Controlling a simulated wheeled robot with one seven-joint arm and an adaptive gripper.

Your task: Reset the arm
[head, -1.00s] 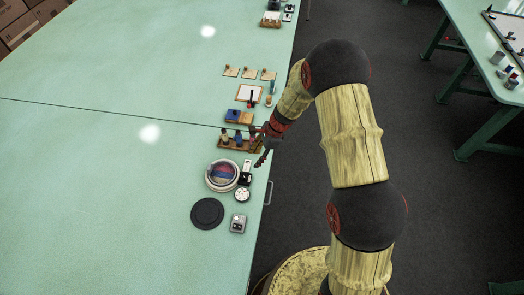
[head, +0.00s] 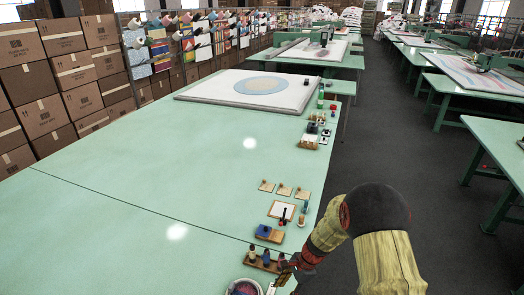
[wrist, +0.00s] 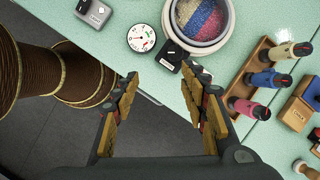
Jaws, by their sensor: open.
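My gripper (head: 285,272) is at the right edge of the green table (head: 150,160), beside the wooden rack of spools. In the wrist view its two fingers (wrist: 162,78) are spread apart with nothing between them. They point toward the table edge, near a small black box (wrist: 170,57) and a white round dial (wrist: 141,38). My arm bends up and over the dark floor to the right of the table in the head view.
The wooden rack (wrist: 257,75) with several spools stands close to the right finger. A bowl of coloured yarn (wrist: 203,18) is beyond. Small tools, wooden pieces and a blue-topped block (head: 269,234) line the table's right edge. The aisle floor (head: 400,130) is clear.

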